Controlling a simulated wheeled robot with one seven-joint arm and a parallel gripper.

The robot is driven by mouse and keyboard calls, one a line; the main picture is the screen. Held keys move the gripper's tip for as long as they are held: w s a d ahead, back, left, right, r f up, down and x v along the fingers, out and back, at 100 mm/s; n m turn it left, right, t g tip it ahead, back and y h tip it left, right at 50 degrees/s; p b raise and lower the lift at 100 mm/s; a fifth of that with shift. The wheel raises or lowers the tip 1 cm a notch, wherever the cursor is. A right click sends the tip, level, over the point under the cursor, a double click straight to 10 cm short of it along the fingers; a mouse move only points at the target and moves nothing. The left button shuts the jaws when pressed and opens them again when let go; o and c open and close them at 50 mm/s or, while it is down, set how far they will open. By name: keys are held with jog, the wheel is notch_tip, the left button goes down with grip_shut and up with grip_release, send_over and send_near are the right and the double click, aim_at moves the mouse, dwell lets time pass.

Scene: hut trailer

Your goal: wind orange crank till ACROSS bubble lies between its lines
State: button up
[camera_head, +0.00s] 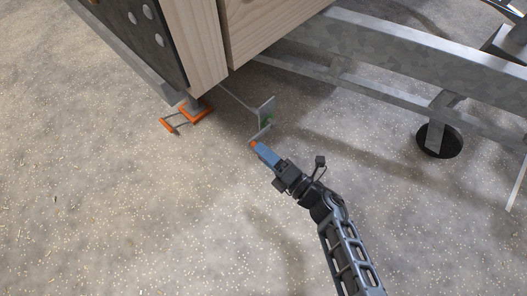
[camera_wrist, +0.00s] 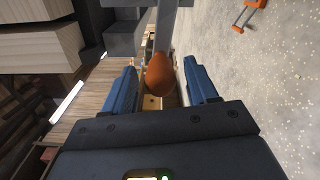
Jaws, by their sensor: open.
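The orange crank knob (camera_head: 254,144) shows at the tip of my gripper (camera_head: 263,153) in the head view. In the wrist view the rounded orange knob (camera_wrist: 159,75) sits between the two blue fingers of my gripper (camera_wrist: 160,88), which stand open with a gap on each side of it. A grey crank arm (camera_head: 262,133) runs up from the knob toward a grey upright plate (camera_head: 265,105). A small green patch (camera_head: 270,119) shows by that plate; I cannot tell what it is. No ACROSS bubble or its lines can be made out.
A second orange handle (camera_head: 167,126) and an orange foot (camera_head: 196,111) stand under the hut's corner (camera_head: 195,45); the handle also shows in the wrist view (camera_wrist: 248,16). The grey trailer frame (camera_head: 400,60) crosses at upper right, above a dark round foot (camera_head: 440,141). Open gravel lies left and below.

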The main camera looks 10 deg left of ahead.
jog(key=p+v, duration=0.1)
jog(key=v, duration=0.6)
dwell(0.4)
jog(key=s+d+r+m+t+h, duration=0.2)
jog(key=s+d+r+m+h, duration=0.2)
jog(key=s+d+r+m, duration=0.4)
jog(key=s+d+r+m+t+h, duration=0.1)
jog(key=s+d+r+m+h, duration=0.4)
jog(key=s+m, duration=0.45)
jog(key=s+d+r+m+t+h, duration=0.2)
jog(key=s+d+r+m+h, duration=0.25)
jog(key=s+r+m, duration=0.4)
notch_tip(320, 180, up, 23)
jog(key=s+d+m+g+p, duration=0.1)
jog(key=m+p, duration=0.3)
jog(key=p, duration=1.4)
jog(key=shift+s+m+h, duration=0.3)
jog(key=shift+s+h, duration=0.05)
jog(key=shift+s, duration=0.35)
jog(key=shift+d, duration=0.15)
